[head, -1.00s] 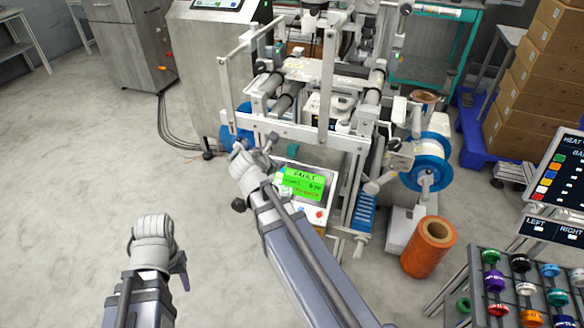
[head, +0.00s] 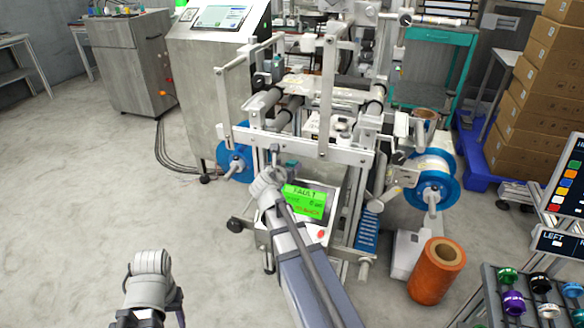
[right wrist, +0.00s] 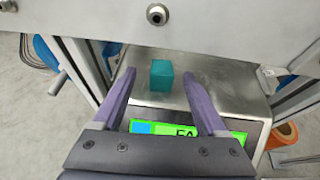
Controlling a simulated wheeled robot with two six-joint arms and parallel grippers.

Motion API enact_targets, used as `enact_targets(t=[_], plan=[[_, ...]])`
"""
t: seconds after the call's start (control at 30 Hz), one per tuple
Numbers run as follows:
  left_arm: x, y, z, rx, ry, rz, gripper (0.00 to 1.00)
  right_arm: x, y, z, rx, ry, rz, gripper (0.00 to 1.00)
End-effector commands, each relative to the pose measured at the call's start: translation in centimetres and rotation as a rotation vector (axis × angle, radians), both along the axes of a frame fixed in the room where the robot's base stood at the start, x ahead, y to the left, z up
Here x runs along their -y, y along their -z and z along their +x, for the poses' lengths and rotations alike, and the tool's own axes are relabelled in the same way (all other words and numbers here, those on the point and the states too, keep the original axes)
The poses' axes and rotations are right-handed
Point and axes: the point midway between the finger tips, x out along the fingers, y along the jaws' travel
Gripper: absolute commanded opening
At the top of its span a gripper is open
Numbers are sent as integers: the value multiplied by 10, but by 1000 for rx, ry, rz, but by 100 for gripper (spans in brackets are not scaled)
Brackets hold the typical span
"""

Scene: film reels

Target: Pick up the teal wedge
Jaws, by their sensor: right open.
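The teal wedge (right wrist: 161,75) shows in the right wrist view as a small teal block standing on a grey metal top. It is also in the head view (head: 291,166), small and partly hidden, just behind the green screen. My right gripper (right wrist: 159,80) is open. In the right wrist view its two purple fingers point toward the wedge, one to each side of it in the picture; no contact is visible. In the head view my right gripper (head: 272,176) is beside the screen's upper left. My left gripper (head: 160,305) is low at left, its fingers mostly hidden.
The green fault screen (head: 304,200) is beneath my right gripper. A white machine crossbar (head: 300,142) runs close above and beyond it. Open floor (head: 90,190) lies at left.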

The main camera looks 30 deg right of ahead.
Motion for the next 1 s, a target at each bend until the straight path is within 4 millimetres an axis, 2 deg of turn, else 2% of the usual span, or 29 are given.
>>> enact_targets(t=[0.4, 0.63, 1.0], plan=[[-1, 22, 0, 1, 1, 4, 50, 34, 22, 30, 0, 2, 0, 75], [-1, 21, 0, 1, 1, 4, 50, 35, 21, 30, 0, 1, 0, 75], [-1, 21, 0, 1, 1, 4, 50, 35, 21, 30, 0, 1, 0, 34]])
